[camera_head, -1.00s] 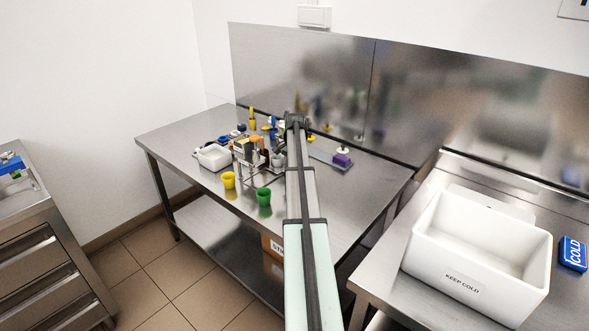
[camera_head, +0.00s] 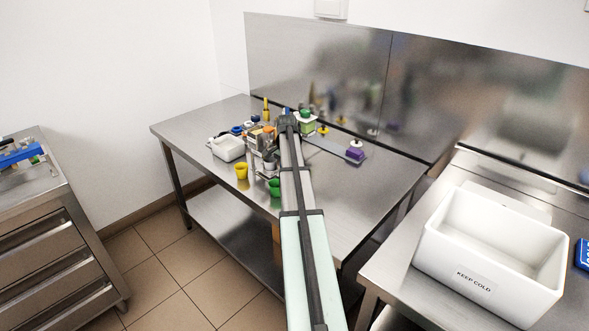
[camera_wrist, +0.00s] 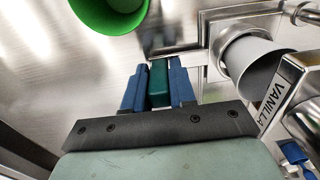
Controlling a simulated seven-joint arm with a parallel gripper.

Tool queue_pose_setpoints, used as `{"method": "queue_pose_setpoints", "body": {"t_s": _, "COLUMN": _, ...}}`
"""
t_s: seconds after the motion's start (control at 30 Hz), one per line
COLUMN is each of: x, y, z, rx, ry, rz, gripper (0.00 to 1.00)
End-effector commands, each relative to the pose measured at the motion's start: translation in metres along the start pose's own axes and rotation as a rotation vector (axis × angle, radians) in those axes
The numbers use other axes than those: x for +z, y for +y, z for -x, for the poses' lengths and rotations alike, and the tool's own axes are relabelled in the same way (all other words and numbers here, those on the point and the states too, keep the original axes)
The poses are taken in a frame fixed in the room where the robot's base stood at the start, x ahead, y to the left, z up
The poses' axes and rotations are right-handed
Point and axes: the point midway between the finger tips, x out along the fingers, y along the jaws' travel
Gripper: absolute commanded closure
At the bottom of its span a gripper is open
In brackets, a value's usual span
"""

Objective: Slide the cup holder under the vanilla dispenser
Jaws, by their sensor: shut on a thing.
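My gripper (camera_wrist: 158,82) has blue fingers, shut on a dark teal block, seemingly the cup holder's handle (camera_wrist: 158,80). The block points toward a steel plate (camera_wrist: 172,28); how they join is unclear. To the right a pale grey cup (camera_wrist: 248,62) sits tilted in the picture by a square steel frame. The vanilla dispenser (camera_wrist: 285,92), with its VANILLA label, is at the right edge, beside that cup. In the head view my arm hides my gripper's tips and most of the cup holder; the small steel dispensers (camera_head: 262,150) show just left of the arm.
A green cup (camera_head: 274,187) and a yellow cup (camera_head: 241,171) stand at the table's front; the green one also shows close by in the wrist view (camera_wrist: 112,12). A white tub (camera_head: 226,148) is left.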

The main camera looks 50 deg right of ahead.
Motion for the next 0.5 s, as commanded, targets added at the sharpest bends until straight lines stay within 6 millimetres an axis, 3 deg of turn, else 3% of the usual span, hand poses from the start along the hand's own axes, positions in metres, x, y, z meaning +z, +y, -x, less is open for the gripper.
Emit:
{"method": "queue_pose_setpoints", "body": {"t_s": 0.27, "x": 0.0062, "y": 0.0001, "z": -0.0004, "rx": 0.001, "ry": -0.009, "rz": 0.003, "gripper": 1.0}}
{"method": "queue_pose_setpoints", "body": {"t_s": 0.3, "x": 0.0064, "y": 0.0002, "z": -0.0004, "rx": 0.001, "ry": -0.01, "rz": 0.003, "gripper": 0.71}}
{"method": "queue_pose_setpoints", "body": {"t_s": 0.5, "x": 0.0048, "y": 0.0003, "z": -0.0004, "rx": 0.001, "ry": -0.007, "rz": 0.002, "gripper": 0.53}}
